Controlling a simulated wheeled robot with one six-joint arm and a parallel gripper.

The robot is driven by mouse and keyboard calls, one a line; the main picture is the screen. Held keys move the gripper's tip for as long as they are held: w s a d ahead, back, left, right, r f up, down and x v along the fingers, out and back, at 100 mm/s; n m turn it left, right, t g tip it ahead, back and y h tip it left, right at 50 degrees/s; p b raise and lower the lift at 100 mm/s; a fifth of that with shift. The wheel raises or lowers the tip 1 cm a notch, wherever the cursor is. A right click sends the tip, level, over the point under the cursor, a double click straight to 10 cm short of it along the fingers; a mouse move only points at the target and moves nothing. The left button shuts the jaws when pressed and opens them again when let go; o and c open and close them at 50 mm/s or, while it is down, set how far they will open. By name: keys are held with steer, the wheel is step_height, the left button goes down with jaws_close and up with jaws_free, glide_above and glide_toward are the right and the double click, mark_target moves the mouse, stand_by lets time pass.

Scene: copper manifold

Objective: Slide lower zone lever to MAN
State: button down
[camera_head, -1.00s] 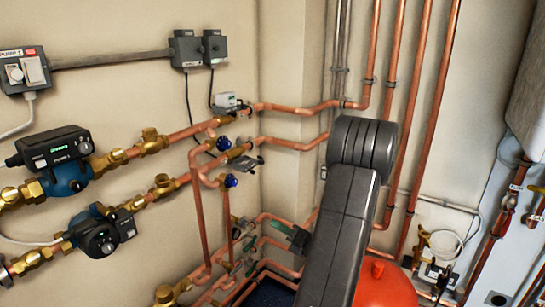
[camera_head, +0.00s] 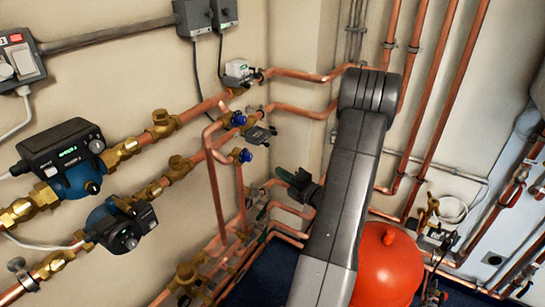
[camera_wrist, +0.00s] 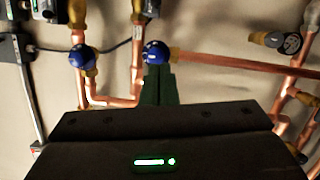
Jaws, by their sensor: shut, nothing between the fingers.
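In the head view the lower zone valve (camera_head: 260,134) is a dark grey box on the lower copper branch, below the paler upper zone valve (camera_head: 238,70). Its lever is too small to make out there. My gripper (camera_head: 280,172) has dark green fingers and is below and slightly right of the lower valve, apart from it in the picture. In the wrist view my gripper (camera_wrist: 158,80) is shut and empty. Its tips overlap the underside of a blue valve cap (camera_wrist: 155,52); I cannot tell whether they touch. The lever is not clearly identifiable there.
Two dark pumps (camera_head: 65,160) (camera_head: 120,222) sit on the left pipes. Copper pipes run along the walls around my gripper. A red vessel (camera_head: 388,265) stands right of my arm. A second blue cap (camera_wrist: 82,56) is left of my fingers in the wrist view.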

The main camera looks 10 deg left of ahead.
mark_target(267, 145)
steer(key=w+a+r+p, duration=0.1)
steer(key=w+a+p, duration=0.2)
steer(key=w+a, duration=0.3)
steer(key=w, duration=0.3)
steer(key=shift+a, duration=0.4)
steer(key=shift+r, duration=0.1)
steer(key=shift+w+d, duration=0.3)
steer(key=shift+w, duration=0.45)
steer(key=shift+w+d, duration=0.25)
steer(key=shift+w, duration=0.5)
steer(key=shift+s, duration=0.1)
